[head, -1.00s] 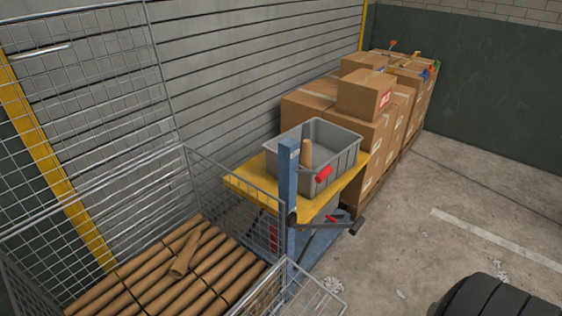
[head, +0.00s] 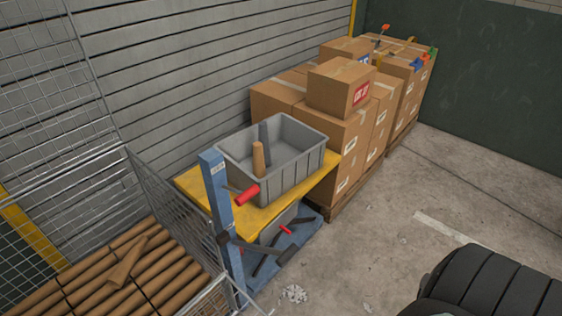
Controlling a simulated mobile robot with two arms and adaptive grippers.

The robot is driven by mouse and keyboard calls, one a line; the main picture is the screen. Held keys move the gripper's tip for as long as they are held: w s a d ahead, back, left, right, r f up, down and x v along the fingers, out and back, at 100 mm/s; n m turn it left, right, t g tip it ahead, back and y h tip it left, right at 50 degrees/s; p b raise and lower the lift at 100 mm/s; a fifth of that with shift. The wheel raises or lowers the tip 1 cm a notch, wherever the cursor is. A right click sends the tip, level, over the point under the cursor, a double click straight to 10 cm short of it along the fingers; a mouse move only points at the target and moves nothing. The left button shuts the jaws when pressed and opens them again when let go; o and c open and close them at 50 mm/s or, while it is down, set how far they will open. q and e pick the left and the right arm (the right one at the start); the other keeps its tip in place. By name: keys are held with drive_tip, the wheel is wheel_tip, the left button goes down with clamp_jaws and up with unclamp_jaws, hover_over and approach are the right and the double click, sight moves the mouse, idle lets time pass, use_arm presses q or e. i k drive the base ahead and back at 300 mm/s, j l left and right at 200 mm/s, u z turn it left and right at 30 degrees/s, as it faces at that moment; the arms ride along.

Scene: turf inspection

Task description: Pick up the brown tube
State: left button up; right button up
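A brown tube (head: 258,160) stands upright, leaning slightly, inside a grey bin (head: 300,172). More brown tubes (head: 165,285) lie in rows in a wire cage at the lower left. One loose brown tube (head: 127,262) lies across the top of these rows. Neither of my grippers is in view.
The bin sits on a yellow platform (head: 198,190) of a blue lift cart (head: 217,195) with a red-gripped handle (head: 247,195). Stacked cardboard boxes (head: 345,130) stand behind. A black ribbed rounded thing (head: 490,290) fills the lower right. Concrete floor (head: 370,250) is open between.

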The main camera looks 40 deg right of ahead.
sight(259, 170)
drive_tip(key=l+u, duration=0.15)
drive_tip(key=l, duration=0.35)
drive_tip(key=l+u, duration=0.15)
drive_tip(key=l, duration=0.3)
drive_tip(key=l+u, duration=0.15)
drive_tip(key=l, duration=0.35)
drive_tip(key=k+l+u, duration=0.15)
drive_tip(key=l, duration=0.35)
drive_tip(key=l+u, duration=0.15)
drive_tip(key=l, duration=0.3)
drive_tip(key=k+l+u, duration=0.15)
drive_tip(key=l, duration=0.3)
